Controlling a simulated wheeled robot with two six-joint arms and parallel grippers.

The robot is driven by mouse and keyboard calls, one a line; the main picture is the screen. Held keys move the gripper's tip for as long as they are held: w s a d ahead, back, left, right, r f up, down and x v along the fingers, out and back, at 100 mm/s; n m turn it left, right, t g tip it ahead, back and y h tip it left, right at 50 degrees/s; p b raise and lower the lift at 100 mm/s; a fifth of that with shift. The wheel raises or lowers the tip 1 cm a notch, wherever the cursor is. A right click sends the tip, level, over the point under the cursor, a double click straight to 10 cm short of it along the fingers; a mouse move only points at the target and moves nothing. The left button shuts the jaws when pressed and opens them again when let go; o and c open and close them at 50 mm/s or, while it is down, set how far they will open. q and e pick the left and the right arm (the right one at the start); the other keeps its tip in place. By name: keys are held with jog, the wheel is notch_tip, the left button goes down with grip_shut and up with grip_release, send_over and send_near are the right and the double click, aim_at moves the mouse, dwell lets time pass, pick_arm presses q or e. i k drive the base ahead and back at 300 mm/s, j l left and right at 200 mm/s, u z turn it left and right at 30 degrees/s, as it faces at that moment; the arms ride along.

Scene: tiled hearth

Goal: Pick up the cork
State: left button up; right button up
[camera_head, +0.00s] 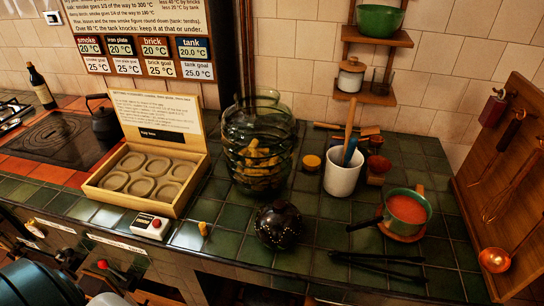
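A small tan-yellow piece that looks like the cork (204,229) stands on the green tiled counter near its front edge. It is between the white box with a red button (151,226) and a round dark pot with small light dots (278,224). Nothing touches it that I can see. Similar yellow pieces (258,163) lie inside a large ribbed green glass jar (262,120) behind it; I cannot tell what they are. Neither of my grippers is in view.
A wooden tray with round moulds (148,176) stands at left. A white crock (343,172) with utensils, a pan of red liquid (407,208) and black tongs (380,262) are at right. A teal cylinder (38,284) fills the bottom left corner. Bare tiles surround the small piece.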

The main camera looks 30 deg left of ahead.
aim_at(203, 227)
jog(key=u, duration=1.45)
